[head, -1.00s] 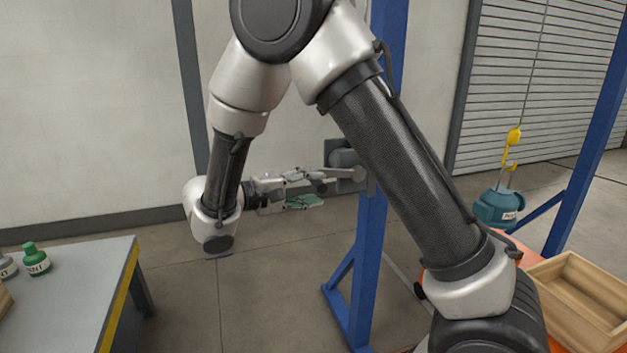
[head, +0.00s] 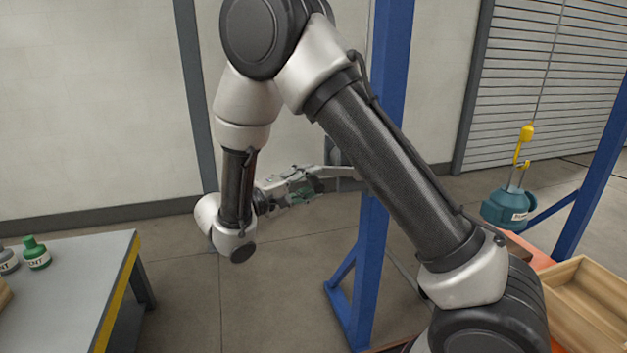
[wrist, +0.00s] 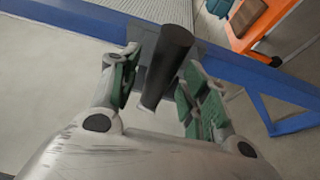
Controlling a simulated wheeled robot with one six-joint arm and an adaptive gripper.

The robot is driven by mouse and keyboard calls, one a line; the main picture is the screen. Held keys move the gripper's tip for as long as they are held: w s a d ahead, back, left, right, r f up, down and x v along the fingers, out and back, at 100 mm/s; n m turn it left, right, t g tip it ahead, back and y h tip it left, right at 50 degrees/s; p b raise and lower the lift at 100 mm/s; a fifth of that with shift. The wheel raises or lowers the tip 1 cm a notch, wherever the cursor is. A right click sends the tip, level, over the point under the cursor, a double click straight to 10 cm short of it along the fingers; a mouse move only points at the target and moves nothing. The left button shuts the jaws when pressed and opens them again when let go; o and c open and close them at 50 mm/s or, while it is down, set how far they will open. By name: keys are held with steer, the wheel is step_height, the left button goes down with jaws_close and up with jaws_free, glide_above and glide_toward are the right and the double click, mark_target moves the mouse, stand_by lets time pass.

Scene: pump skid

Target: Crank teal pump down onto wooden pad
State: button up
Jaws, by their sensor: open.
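The teal pump (head: 508,208) hangs upright from a yellow hook (head: 525,135) at the right of the head view, over the orange skid. A brown block, which looks like the wooden pad (wrist: 249,16), lies on the orange surface in the wrist view. A dark cylindrical crank handle (wrist: 168,62) stands between the green-padded fingers of my gripper (head: 322,180). The fingers are open on both sides of it, with a gap visible on the left. In the head view the crank and winch are largely hidden behind my arm.
A blue post (head: 375,250) stands right by my gripper. A wooden crate (head: 563,310) sits at the lower right, by the orange skid (head: 536,254). A grey bench (head: 90,290) with bottles stands at the left. The floor between is clear.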

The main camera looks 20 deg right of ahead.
steer(key=shift+x, duration=0.8)
jaws_close()
steer(key=shift+f, duration=0.1)
